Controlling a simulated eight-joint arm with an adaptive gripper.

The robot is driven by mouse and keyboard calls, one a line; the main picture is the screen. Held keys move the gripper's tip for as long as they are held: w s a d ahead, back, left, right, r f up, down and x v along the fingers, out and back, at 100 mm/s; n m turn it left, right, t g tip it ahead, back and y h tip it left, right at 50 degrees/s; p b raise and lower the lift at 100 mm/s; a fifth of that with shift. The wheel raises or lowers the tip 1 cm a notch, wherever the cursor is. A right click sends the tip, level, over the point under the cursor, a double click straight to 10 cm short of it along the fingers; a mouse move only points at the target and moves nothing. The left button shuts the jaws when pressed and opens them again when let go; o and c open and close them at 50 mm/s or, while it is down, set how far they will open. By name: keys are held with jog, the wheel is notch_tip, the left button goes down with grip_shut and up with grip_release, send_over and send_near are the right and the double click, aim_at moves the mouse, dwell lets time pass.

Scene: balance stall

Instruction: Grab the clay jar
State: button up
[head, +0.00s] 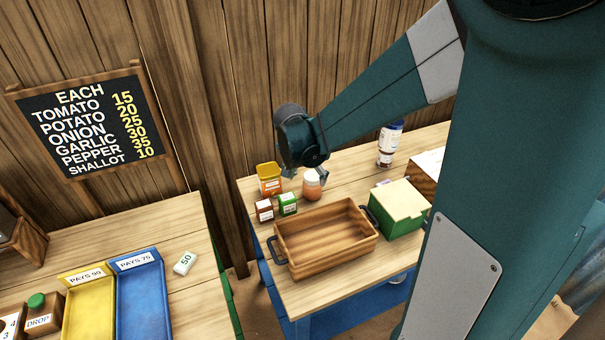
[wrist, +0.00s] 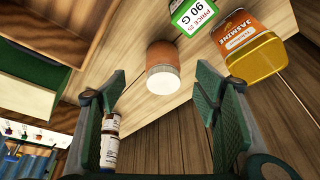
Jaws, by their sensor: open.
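The clay jar (head: 312,188) is a small orange-brown pot with a white lid. It stands upright on the right-hand wooden table, behind the wooden tray. In the wrist view the jar (wrist: 164,58) shows lid towards me, between the two fingertips in the picture and seemingly just beyond them. My gripper (head: 317,174) is close above the jar in the head view and partly covers its top. In the wrist view my gripper (wrist: 161,78) is open, one finger on each side of the jar, with nothing held. I cannot tell whether a finger touches it.
An orange tin (head: 270,181), a brown box (head: 264,210) and a green box (head: 287,204) stand left of the jar. The wooden tray (head: 325,240) is in front, a larger green box (head: 398,210) to the right. A bottle (head: 388,148) stands behind right; the plank wall is behind.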

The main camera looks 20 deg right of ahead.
aim_at(311, 176)
jog(key=shift+m+g+h, duration=0.3)
jog(key=shift+m+g, duration=0.1)
jog(key=shift+m, duration=0.4)
jog(key=w+d+f+p, duration=0.2)
jog(key=w, duration=0.1)
jog(key=shift+f, duration=0.25)
jog(key=shift+w+d+f+m+p, duration=0.2)
jog(key=shift+w+d+f, duration=0.1)
jog(key=shift+f, duration=0.15)
jog(key=shift+w+d+f+m+p, duration=0.15)
jog(key=shift+w+f+m, duration=0.1)
jog(key=shift+f, duration=0.15)
jog(key=shift+x, duration=1.3)
jog(key=shift+d+b+x, duration=0.1)
jog(key=shift+b+x, duration=0.15)
jog(key=shift+x, duration=1.05)
jog(key=shift+d+b+x, duration=0.15)
jog(key=shift+b+x, duration=0.05)
jog(key=shift+x, duration=1.1)
jog(key=shift+s, duration=0.2)
jog(key=shift+c, duration=0.3)
jog(key=shift+r, duration=0.1)
jog(key=c, duration=1.1)
